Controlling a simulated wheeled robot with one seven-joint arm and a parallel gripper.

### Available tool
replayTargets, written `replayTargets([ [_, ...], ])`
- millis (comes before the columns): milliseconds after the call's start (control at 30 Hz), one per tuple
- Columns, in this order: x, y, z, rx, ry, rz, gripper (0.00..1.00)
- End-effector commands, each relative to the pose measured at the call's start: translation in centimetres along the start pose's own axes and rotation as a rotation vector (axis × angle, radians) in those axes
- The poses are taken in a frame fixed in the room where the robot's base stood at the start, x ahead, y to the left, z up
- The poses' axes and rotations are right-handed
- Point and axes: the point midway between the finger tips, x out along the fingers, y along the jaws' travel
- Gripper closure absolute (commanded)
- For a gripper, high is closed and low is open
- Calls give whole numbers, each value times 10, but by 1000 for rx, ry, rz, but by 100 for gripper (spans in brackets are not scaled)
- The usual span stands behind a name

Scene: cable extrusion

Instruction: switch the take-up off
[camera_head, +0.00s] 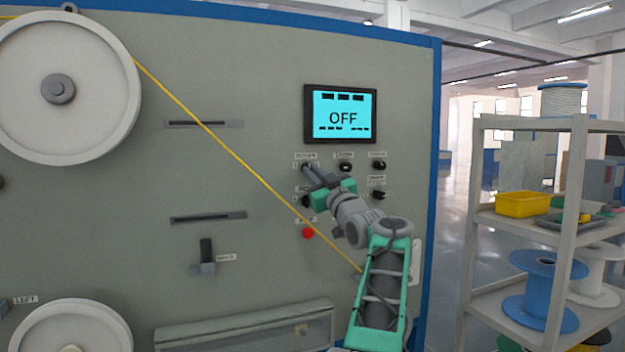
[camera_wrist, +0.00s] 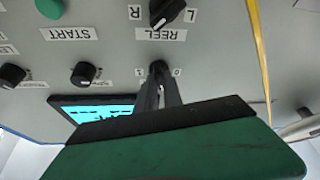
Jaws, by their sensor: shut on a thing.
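A small dark rotary switch (camera_wrist: 158,66) with marks 1 and 0 at its sides sits on the grey panel, at the top left of the group of knobs below the screen. Its own label is too small to read in the head view. My gripper (camera_head: 308,170) is shut on this switch; in the wrist view both fingers (camera_wrist: 160,88) close around it and hide most of it. The screen (camera_head: 341,114) above is lit cyan and reads OFF.
The REEL knob (camera_wrist: 168,12) and green START button (camera_wrist: 50,8) are near my fingers. Other black knobs (camera_head: 379,165) lie to the right in the head view. A red button (camera_head: 308,232) and slanting yellow cable (camera_head: 236,154) are below and left. A shelf (camera_head: 468,200) stands right.

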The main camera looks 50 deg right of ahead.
Motion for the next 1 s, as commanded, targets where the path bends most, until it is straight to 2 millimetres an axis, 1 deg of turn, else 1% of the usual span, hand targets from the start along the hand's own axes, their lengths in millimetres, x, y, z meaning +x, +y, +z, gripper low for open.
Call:
replayTargets([
  [200,1,4,-1,-180,-3,-74,100],
  [500,2,5,-2,-372,-2,-154,100],
  [700,1,6,-2,-444,-2,-183,100],
  [1000,1,5,-1,-478,-1,-197,100],
])
